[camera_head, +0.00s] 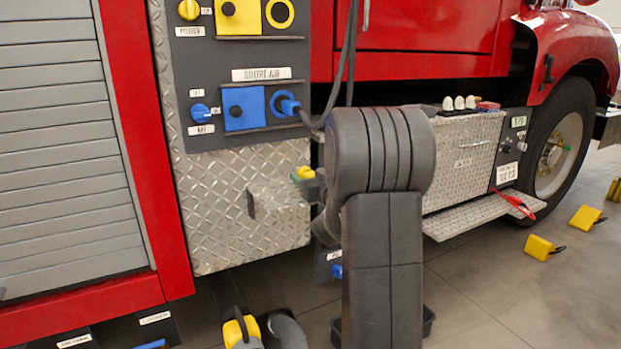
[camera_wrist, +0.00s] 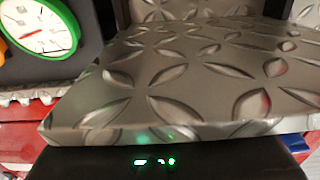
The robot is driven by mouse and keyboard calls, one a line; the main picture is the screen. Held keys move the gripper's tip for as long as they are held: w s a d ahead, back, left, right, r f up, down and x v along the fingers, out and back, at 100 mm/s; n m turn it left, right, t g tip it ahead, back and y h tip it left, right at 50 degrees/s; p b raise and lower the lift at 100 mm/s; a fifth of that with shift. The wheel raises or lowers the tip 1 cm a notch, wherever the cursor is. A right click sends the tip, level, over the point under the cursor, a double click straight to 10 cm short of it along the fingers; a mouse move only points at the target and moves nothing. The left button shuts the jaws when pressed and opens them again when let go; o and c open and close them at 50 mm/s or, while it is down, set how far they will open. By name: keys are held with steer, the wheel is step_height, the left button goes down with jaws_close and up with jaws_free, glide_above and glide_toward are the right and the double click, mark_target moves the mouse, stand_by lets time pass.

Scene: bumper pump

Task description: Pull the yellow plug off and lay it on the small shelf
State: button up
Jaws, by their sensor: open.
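The small shelf (camera_head: 282,200) is a diamond-plate ledge on the truck's side, left of my arm. Its plate (camera_wrist: 200,80) fills most of the wrist view, close up, with no plug visible on that part. My gripper (camera_head: 312,186) is open at the shelf's right end, mostly hidden by my arm; its fingertips are not clear. A small yellow piece (camera_head: 305,172) shows beside it; I cannot tell whether it is the yellow plug or whether it touches the shelf. The yellow ring socket (camera_head: 280,13) on the upper panel has no cable on it.
A blue plug (camera_head: 287,105) with a dark cable sits in the panel above the shelf. A green-rimmed gauge (camera_wrist: 38,28) is at the left in the wrist view. A diamond-plate step (camera_head: 470,215) is at the right. Yellow chocks (camera_head: 540,248) lie on the floor.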

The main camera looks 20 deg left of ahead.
steer(key=p+v, duration=0.2)
steer(key=v, duration=1.1)
steer(key=shift+s+d+p, duration=0.25)
steer(key=shift+s+p, duration=0.05)
steer(key=shift+p, duration=0.1)
steer(key=shift+w+a, duration=0.1)
steer(key=b+x, duration=0.3)
steer(key=x, duration=1)
steer(key=shift+f, duration=0.1)
steer(key=shift+w+a+r+p, duration=0.1)
steer(key=shift+w+r+p, duration=0.05)
steer(key=shift+r+p, duration=0.25)
steer(key=shift+w+a+r+p, duration=0.1)
steer(key=shift+r+p, duration=0.2)
steer(key=shift+r, duration=0.5)
steer(key=shift+f, duration=0.1)
